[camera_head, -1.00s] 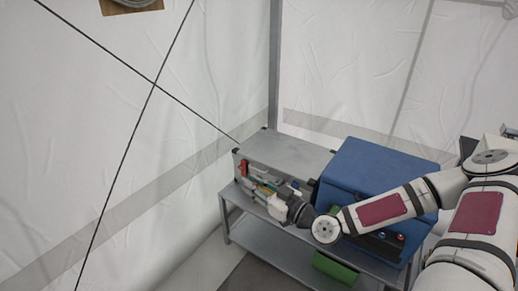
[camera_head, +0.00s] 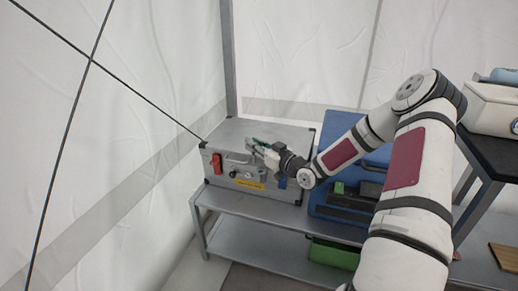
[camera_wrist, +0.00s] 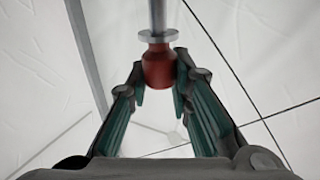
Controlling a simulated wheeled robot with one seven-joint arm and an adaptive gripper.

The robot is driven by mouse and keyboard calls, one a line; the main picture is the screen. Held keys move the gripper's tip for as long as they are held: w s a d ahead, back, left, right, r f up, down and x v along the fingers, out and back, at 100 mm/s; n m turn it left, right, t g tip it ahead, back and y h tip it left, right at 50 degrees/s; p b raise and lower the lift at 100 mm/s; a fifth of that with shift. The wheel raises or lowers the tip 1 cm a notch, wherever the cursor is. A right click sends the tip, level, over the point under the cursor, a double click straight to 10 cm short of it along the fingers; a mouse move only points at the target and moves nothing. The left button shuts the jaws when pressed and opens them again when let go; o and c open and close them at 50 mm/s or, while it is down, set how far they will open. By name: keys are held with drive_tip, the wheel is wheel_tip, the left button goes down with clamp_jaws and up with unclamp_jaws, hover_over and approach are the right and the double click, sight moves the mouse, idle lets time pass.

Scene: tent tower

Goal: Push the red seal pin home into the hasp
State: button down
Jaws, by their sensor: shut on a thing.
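My gripper (camera_head: 262,152) is at the upper front of a silver metal case (camera_head: 226,133) on a shelf bench. In the wrist view my gripper (camera_wrist: 161,82) is shut on the red seal pin (camera_wrist: 158,66), its green-padded fingers on both sides of the red head. A pale flange and a grey metal shaft extend from the head beyond the fingertips to the top edge of that view. The pin cannot be made out in the head view. The hasp cannot be clearly made out; a red part (camera_head: 216,163) sits on the case's front left.
The grey bench (camera_head: 232,206) has a lower shelf with a green bin (camera_head: 333,253). A blue box (camera_head: 332,140) stands right of the case, partly behind my arm. A black-topped table (camera_head: 490,147) is at the right. White tent walls, a pole and dark cords enclose the left.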

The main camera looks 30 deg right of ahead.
drive_tip(key=shift+m+h, duration=0.3)
drive_tip(key=shift+h, duration=0.1)
drive_tip(key=d, duration=0.1)
drive_tip(key=w+d+b, duration=0.1)
drive_tip(key=d, duration=0.1)
drive_tip(key=w+d+b, duration=0.1)
drive_tip(key=shift+d+r, duration=0.25)
drive_tip(key=shift+r, duration=0.05)
drive_tip(key=shift+f+b, duration=2.05)
drive_tip(key=shift+f, duration=0.85)
drive_tip(key=shift+f+b, duration=1.6)
drive_tip(key=shift+f, duration=0.5)
drive_tip(key=shift+r+p, duration=1.1)
drive_tip(key=shift+r, duration=0.7)
